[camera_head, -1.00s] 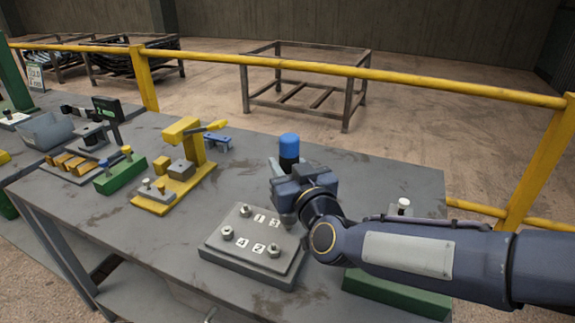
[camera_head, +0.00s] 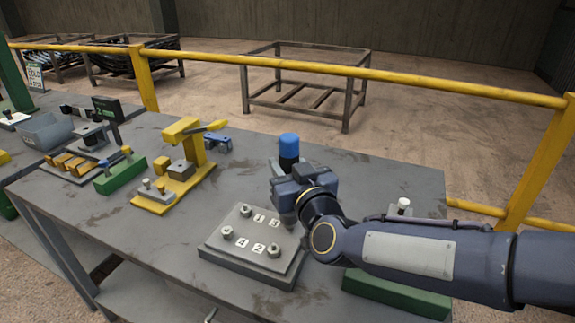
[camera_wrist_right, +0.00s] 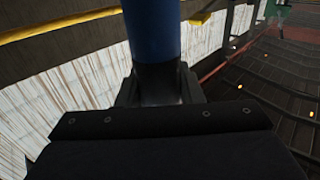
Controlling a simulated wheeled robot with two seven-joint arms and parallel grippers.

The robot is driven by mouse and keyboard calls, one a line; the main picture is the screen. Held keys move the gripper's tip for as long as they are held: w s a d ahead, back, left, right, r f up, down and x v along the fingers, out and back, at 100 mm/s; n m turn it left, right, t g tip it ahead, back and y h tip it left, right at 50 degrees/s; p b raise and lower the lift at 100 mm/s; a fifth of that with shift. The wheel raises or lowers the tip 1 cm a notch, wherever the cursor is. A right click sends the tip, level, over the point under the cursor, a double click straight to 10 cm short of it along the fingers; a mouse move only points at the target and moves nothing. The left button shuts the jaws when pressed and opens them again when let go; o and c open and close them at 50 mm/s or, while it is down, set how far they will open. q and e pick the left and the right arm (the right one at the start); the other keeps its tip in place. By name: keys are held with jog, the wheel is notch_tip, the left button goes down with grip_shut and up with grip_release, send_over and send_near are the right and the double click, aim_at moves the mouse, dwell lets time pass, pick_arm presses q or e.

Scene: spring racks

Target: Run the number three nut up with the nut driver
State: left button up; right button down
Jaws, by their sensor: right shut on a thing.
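My right gripper (camera_head: 286,180) is shut on the nut driver (camera_head: 289,147), a dark upright tool with a blue cap. It stands over the back right corner of the grey nut plate (camera_head: 232,263). The driver also fills the top middle of the right wrist view (camera_wrist_right: 152,40). The plate has labels 1, 3, 4 and 2, with nuts on studs at three corners. The number three label (camera_head: 274,223) shows; its nut and the driver's lower end are hidden behind my gripper, so I cannot tell whether they touch. My left gripper is not in view.
A yellow toggle clamp fixture (camera_head: 182,165) stands left of the plate. A green block (camera_head: 120,172) and a grey bin (camera_head: 45,131) are further left. Another green block (camera_head: 395,293) lies under my right forearm. The bench's back right is clear.

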aim_at(293, 151)
jog(key=c, duration=1.6)
grip_release()
jog(key=shift+r, duration=0.15)
grip_shut()
jog(key=shift+f+b, duration=1.15)
jog(key=shift+f, duration=0.3)
jog(key=shift+r, duration=0.1)
jog(key=shift+r+p, duration=3.1)
jog(key=shift+r, duration=0.55)
